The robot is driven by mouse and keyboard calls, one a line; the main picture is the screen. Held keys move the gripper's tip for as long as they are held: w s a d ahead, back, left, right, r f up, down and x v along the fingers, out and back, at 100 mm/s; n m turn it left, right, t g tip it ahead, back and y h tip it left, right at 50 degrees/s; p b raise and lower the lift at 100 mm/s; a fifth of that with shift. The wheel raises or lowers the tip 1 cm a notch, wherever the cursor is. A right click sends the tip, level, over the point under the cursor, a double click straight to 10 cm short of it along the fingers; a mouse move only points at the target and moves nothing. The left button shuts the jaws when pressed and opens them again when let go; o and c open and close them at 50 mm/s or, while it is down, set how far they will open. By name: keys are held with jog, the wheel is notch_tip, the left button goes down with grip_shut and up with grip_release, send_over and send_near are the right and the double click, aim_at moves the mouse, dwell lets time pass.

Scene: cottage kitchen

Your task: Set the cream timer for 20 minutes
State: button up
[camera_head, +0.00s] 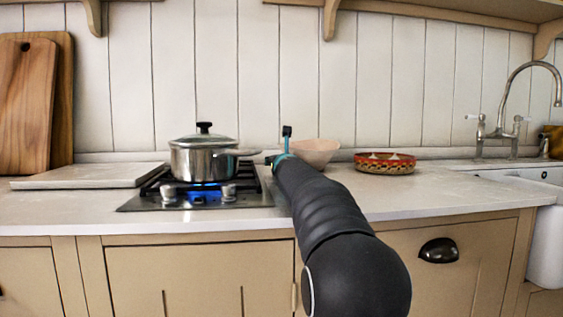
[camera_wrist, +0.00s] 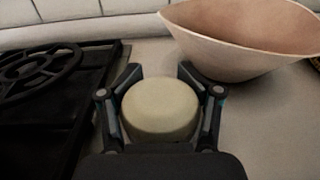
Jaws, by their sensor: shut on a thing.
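In the wrist view, the cream timer (camera_wrist: 160,108) is a round, pale cream piece on the counter, seen from above. My gripper (camera_wrist: 160,85) is shut on it, with one finger on each side. No dial marks can be made out on the timer's top.
A steel pot (camera_head: 203,158) stands on the gas hob (camera_head: 150,203), which shows a blue glow. A pinkish bowl (camera_wrist: 250,40) stands close behind and right of the timer. A red patterned basket (camera_head: 385,167) sits further right. Counter (camera_head: 440,195) is clear in front of it.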

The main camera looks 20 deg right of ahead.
jog(key=shift+d+m+g+h, duration=0.1)
jog(key=shift+m+g+h, duration=0.2)
jog(key=shift+m+h, duration=0.25)
dwell(1.2)
jog(key=o, duration=1)
jog(key=shift+o, duration=0.2)
jog(key=shift+s, duration=0.1)
jog(key=shift+v, duration=5.95)
